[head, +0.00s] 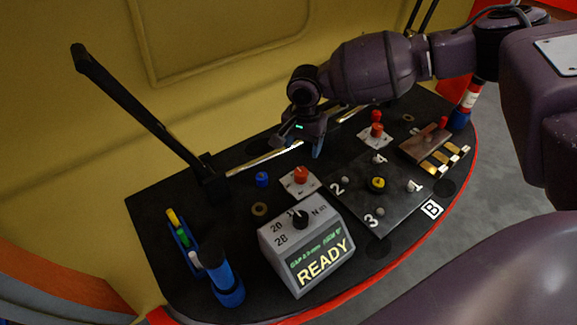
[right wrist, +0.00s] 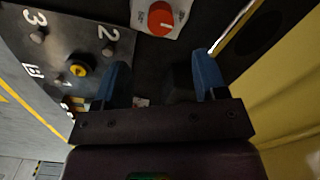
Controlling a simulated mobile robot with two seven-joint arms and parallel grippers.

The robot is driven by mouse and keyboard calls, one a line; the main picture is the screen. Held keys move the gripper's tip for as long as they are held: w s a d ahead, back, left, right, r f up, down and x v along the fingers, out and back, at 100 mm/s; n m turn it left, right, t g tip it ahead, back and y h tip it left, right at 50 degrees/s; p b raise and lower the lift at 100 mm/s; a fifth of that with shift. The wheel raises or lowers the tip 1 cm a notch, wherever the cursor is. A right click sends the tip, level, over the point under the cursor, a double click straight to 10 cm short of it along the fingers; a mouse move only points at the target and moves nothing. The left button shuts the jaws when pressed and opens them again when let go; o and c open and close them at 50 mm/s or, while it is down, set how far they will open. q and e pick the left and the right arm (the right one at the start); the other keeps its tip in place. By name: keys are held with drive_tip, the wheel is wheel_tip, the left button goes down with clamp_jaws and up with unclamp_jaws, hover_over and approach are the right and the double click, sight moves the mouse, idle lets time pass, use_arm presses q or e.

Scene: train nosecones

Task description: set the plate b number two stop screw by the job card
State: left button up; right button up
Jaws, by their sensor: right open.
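Plate B (head: 395,215) is a dark plate on the black bench, marked with a white B (head: 432,208) and numbers. A grey screw (head: 345,182) stands beside the 2, and a yellow-topped knob (head: 377,184) is at the plate's middle. The right wrist view also shows the 2 screw (right wrist: 108,50). My right gripper (head: 305,147) is open and empty, above the bench behind the plate; its blue fingers (right wrist: 162,80) are apart, with no screw between them. A grey box (head: 300,245) reads READY, with a dial marked 20 and 28 Nm. I cannot identify a job card. My left gripper is out of view.
Red knobs on white plates (head: 301,176) (head: 376,132) stand near my right gripper. A black post (head: 130,105) rises at left. A blue cylinder (head: 224,278) and a blue rack (head: 184,241) stand at front left. A brown block (head: 423,144) is at right.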

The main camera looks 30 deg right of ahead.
sight(301, 171)
drive_tip(key=shift+f, duration=0.5)
wheel_tip(301, 171, down, 9)
drive_tip(key=b, duration=0.3)
drive_tip(key=shift+f, duration=0.4)
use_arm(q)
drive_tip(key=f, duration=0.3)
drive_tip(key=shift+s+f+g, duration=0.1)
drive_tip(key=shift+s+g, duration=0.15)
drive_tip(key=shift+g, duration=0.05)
use_arm(e)
drive_tip(key=c, duration=0.7)
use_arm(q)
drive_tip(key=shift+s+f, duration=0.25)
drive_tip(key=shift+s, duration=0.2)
use_arm(e)
drive_tip(key=shift+c, duration=1.2)
